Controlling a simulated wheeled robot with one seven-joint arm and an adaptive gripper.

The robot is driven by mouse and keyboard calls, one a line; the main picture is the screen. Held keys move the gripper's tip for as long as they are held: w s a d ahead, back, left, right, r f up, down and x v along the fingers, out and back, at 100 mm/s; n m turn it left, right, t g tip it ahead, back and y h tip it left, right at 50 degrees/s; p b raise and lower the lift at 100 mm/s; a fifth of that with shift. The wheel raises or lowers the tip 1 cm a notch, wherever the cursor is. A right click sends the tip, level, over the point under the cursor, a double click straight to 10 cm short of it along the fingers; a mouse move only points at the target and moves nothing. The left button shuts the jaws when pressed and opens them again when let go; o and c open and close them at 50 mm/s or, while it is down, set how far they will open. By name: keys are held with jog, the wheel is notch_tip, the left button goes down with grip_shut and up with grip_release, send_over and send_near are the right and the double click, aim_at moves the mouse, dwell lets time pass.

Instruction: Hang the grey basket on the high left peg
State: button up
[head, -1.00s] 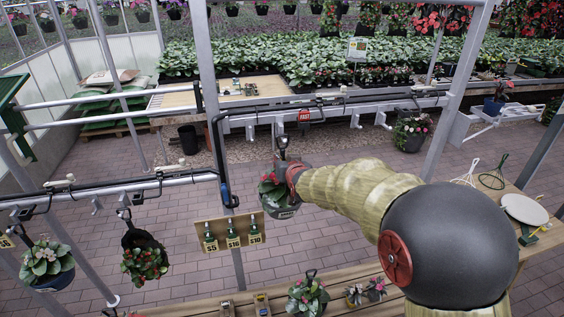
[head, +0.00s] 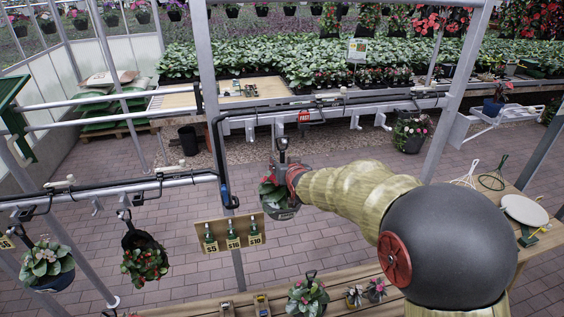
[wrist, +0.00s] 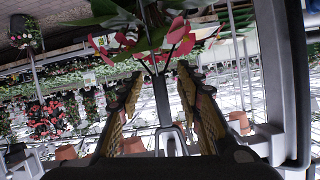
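The grey basket (head: 284,212) holds a leafy plant with red flowers and hangs upright in mid-air. Its dark hook (head: 282,150) rises to just below the back rail (head: 330,105). The rail's left peg (head: 277,128) is right by the hook top; I cannot tell whether they touch. My gripper (head: 290,176) is at the basket's upper right. In the wrist view my two fingers (wrist: 160,72) stand apart, one on each side of the dark handle stem (wrist: 161,100), with gaps showing. Red flowers and leaves cover the view above the fingertips.
A metal post (head: 212,110) stands just left of the basket. A price board (head: 206,248) hangs below left. Two planted baskets (head: 146,262) hang from the near left rail (head: 110,187). A wooden bench (head: 340,300) with pots runs along the front.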

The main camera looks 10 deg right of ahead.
jog(key=shift+s+r, duration=0.35)
jog(key=shift+s, duration=0.05)
jog(key=v, duration=1.1)
jog(key=s+f+g+b, duration=0.2)
jog(key=s+f+b, duration=0.5)
jog(key=s, duration=0.4)
jog(key=s+f+n+g+b, duration=0.1)
jog(key=s+f+g+b, duration=0.2)
jog(key=s+f+b, duration=0.5)
jog(key=s+f+g+b, duration=0.3)
jog(key=s+f+b, duration=0.4)
jog(key=s, duration=0.9)
notch_tip(320, 180, down, 3)
jog(key=shift+r+n+b, duration=0.1)
jog(key=shift+n+b, duration=0.2)
jog(key=shift+c, duration=0.2)
